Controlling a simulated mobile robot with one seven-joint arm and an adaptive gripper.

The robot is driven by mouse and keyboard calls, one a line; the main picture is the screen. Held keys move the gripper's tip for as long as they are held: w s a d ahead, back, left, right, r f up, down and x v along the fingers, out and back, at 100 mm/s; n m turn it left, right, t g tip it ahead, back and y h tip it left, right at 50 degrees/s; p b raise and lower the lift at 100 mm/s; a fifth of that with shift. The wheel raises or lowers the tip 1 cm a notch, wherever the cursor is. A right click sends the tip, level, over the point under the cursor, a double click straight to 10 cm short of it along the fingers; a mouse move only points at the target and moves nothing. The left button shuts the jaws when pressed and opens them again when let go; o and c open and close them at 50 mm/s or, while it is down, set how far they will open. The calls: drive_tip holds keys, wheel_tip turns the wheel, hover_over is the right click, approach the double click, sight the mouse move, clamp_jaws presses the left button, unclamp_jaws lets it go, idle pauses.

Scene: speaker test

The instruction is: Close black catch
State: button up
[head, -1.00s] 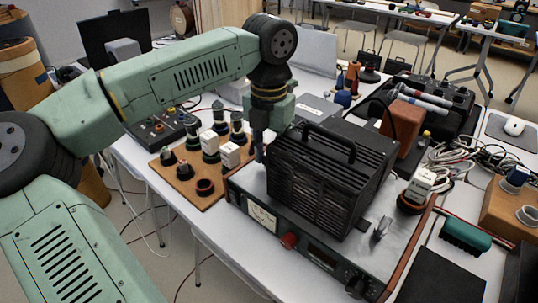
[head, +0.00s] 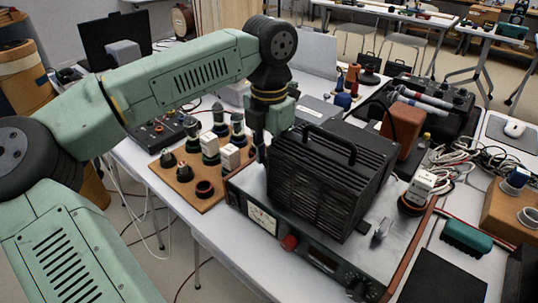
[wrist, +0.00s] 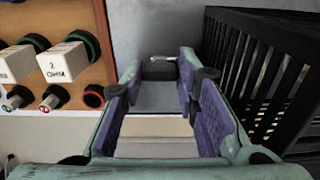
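The black slatted case (head: 330,180) with a top handle stands on the grey instrument box; its slats fill the right of the wrist view (wrist: 262,70). A small black piece with a pale metal tip, perhaps the black catch (wrist: 160,69), shows beyond my fingers in the wrist view. My gripper (head: 262,152) points down beside the left side of the case. In the wrist view it is open (wrist: 165,100), with purple pads apart and nothing held between them. A small metal lever (head: 381,230) stands at the case's right side; I cannot tell its state.
A wooden board (head: 180,185) with black knobs and white blocks lies just left of my gripper; it also fills the upper left of the wrist view (wrist: 90,15). A white block on a round black base (head: 420,187), cables and a green brush (head: 466,237) are at the right.

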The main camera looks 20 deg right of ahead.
drive_tip(key=o, duration=0.5)
drive_tip(key=shift+c, duration=0.2)
